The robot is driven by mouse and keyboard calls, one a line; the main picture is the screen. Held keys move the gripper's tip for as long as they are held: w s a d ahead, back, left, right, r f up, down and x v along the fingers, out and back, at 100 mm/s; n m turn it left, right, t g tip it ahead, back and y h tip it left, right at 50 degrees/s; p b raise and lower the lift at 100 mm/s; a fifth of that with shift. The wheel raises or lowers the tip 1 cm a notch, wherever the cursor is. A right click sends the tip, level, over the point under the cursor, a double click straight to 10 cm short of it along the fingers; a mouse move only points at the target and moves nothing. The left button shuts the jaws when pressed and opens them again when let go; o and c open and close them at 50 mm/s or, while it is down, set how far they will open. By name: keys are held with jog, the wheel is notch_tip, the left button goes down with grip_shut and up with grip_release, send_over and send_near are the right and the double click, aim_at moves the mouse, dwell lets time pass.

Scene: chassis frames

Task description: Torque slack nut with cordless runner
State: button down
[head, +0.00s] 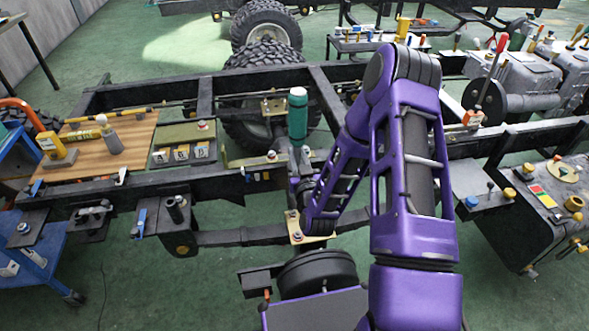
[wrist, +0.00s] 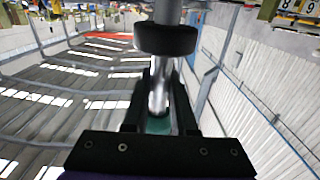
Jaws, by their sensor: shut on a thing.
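My gripper (wrist: 158,92) is shut on the cordless runner. In the wrist view its grey shaft (wrist: 159,88) passes between the black fingers, with a dark collar (wrist: 165,39) beyond and a little teal behind. In the head view a teal cylinder (head: 298,118) with a pale cap, apparently the runner's body, stands upright above the near frame rail. My purple arm and wrist hide most of the gripper there. Nuts on brass-coloured plates show at the lower bracket (head: 295,226) and the far crossmember (head: 272,107). I cannot tell which nut is slack.
The black chassis frame (head: 150,184) spans the view. A wooden board (head: 135,140) with a yellow-based tool lies on its left. Lettered blocks (head: 182,153) sit beside it. A blue cart (head: 40,250) is at left. A tank (head: 545,210) with fittings is at right.

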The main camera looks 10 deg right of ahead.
jog(key=w+f+b, duration=0.4)
jog(key=f, duration=0.5)
jog(key=w+f+b, duration=0.4)
jog(key=f, duration=0.5)
jog(key=shift+f, duration=0.2)
jog(key=shift+s+f, duration=0.1)
jog(key=shift+f, duration=1.6)
dwell(2.8)
jog(key=shift+s+f, duration=0.15)
jog(key=shift+f, duration=0.15)
dwell(1.2)
